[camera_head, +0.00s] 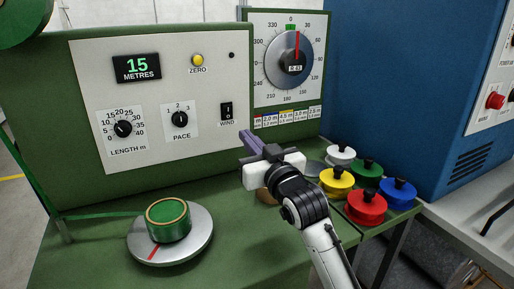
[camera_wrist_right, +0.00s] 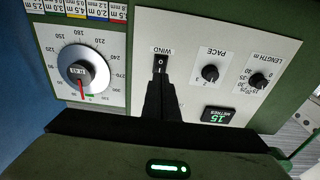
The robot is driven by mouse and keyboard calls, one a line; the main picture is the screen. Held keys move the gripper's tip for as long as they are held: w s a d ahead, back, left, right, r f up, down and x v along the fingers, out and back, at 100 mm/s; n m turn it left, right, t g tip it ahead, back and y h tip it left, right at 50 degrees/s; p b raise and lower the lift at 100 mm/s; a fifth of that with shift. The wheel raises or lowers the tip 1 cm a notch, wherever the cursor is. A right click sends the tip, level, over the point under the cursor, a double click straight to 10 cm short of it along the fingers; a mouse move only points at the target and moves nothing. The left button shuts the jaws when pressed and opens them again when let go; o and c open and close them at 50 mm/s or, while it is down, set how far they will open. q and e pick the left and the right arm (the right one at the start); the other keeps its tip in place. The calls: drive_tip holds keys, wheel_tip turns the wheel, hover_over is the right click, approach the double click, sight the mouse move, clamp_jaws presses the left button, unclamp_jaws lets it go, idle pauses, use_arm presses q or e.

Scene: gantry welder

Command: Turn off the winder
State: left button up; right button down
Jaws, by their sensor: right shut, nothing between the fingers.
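The winder is a green cabinet with a pale front panel (camera_head: 75,75). Its black WIND rocker switch (camera_head: 227,110) is at the panel's lower right. My right gripper (camera_head: 246,138) is shut and empty, its fingers pointing at the panel a little below and right of the switch. In the upside-down right wrist view, the shut fingertips (camera_wrist_right: 160,84) overlap part of the switch (camera_wrist_right: 160,63); contact cannot be told. The display (camera_head: 137,67) reads 15 metres. A green-wound spool (camera_head: 168,221) sits on the round turntable (camera_head: 140,245). My left gripper is not in view.
The panel also has a LENGTH knob (camera_head: 123,128), a PACE knob (camera_head: 180,119) and a yellow ZERO button (camera_head: 198,60). A dial (camera_head: 273,67) stands right of it. Several coloured knobbed pieces, including a red one (camera_head: 366,208), are right of my arm. A blue cabinet (camera_head: 385,80) is behind them.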

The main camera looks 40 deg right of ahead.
drive_tip(key=shift+v, duration=2)
drive_tip(key=shift+r, duration=0.1)
